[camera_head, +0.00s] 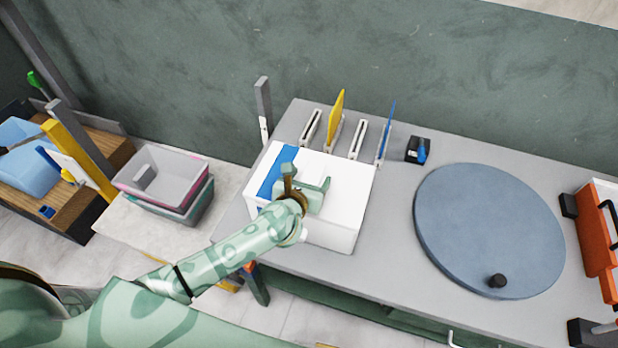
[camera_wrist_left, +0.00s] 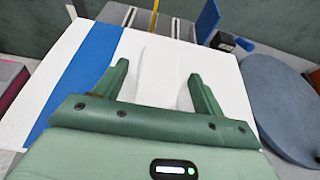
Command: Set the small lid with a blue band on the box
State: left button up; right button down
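The white lid with a blue band (camera_head: 276,172) lies flat on top of the white box (camera_head: 328,234) on the grey table. The band runs along the lid's left side. In the left wrist view the lid (camera_wrist_left: 60,65) fills the area under my gripper, with its blue band (camera_wrist_left: 84,70) left of the fingers. My left gripper (camera_head: 308,178) is over the lid's middle, and its arm hides part of the lid and box. My right gripper is not in view.
Slotted holders with a yellow panel (camera_head: 336,115) and a blue panel (camera_head: 387,130) stand behind the box. A black block (camera_head: 416,150) and a large blue-grey disc (camera_head: 490,225) are to the right. Stacked bins (camera_head: 165,178) stand left. Bare table (camera_head: 385,245) lies between box and disc.

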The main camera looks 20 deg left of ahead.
pick_arm(q)
jog(key=p+v, duration=0.1)
jog(key=v, duration=1.5)
jog(key=shift+s, duration=0.15)
